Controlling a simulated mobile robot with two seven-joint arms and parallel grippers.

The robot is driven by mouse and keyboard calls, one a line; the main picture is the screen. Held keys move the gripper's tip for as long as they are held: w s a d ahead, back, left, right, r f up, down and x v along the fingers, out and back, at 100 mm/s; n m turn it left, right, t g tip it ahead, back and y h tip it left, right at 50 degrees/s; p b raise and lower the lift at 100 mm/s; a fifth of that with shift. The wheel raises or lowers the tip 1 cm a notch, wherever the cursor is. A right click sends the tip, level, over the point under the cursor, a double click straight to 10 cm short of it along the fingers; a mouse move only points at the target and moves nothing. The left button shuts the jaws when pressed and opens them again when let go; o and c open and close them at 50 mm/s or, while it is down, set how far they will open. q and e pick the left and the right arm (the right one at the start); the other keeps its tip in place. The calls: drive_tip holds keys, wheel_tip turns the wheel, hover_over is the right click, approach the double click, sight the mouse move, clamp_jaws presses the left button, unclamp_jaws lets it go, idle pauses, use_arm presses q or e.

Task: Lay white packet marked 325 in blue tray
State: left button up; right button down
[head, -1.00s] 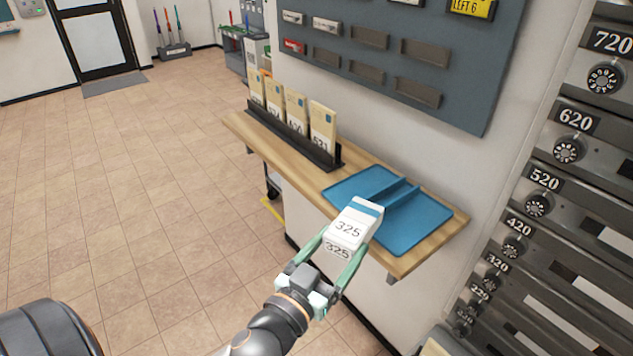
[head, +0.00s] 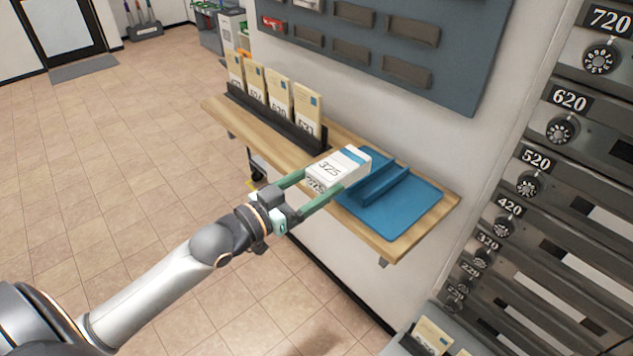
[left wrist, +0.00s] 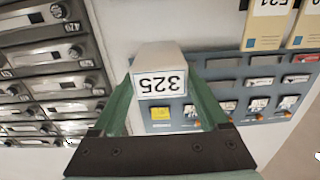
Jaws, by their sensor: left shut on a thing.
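The white packet marked 325 (head: 338,171) is a small box with a blue band near its far end. My left gripper (head: 318,187) is shut on it, with green fingers along its two sides. In the left wrist view the packet's 325 end (left wrist: 160,84) faces the camera between the fingers (left wrist: 165,100). The blue tray (head: 416,204) lies on the wooden shelf and has a raised ridge across it. In the head view the packet is in front of the tray's left part and seems held above it; the exact gap cannot be told. My right gripper does not show.
A dark rack (head: 275,119) with several tan packets stands on the wooden shelf (head: 225,110), left of the tray. A grey slotted panel (head: 455,60) is on the wall above. Numbered dial boxes (head: 562,130) are at right. Another container with tan packets (head: 432,335) is at bottom right.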

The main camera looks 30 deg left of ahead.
use_arm(q)
drive_tip(key=w+d+f+b, duration=0.1)
drive_tip(key=w+b, duration=0.1)
drive_tip(key=w, duration=0.1)
drive_tip(key=w+d+f+b, duration=0.1)
drive_tip(key=w+b, duration=0.1)
drive_tip(key=w, duration=0.1)
drive_tip(key=w+d+f+b, duration=0.1)
drive_tip(key=w+f+b, duration=0.1)
drive_tip(key=w, duration=0.1)
drive_tip(key=shift+d+b, duration=0.1)
drive_tip(key=shift+b, duration=0.3)
drive_tip(key=shift+w+d+f+b, duration=0.15)
drive_tip(key=shift+f+b, duration=0.25)
drive_tip(key=shift+f, duration=1.1)
drive_tip(key=shift+f+b, duration=0.2)
drive_tip(key=shift+b, duration=0.1)
drive_tip(key=o, duration=1.1)
drive_tip(key=shift+o, duration=0.6)
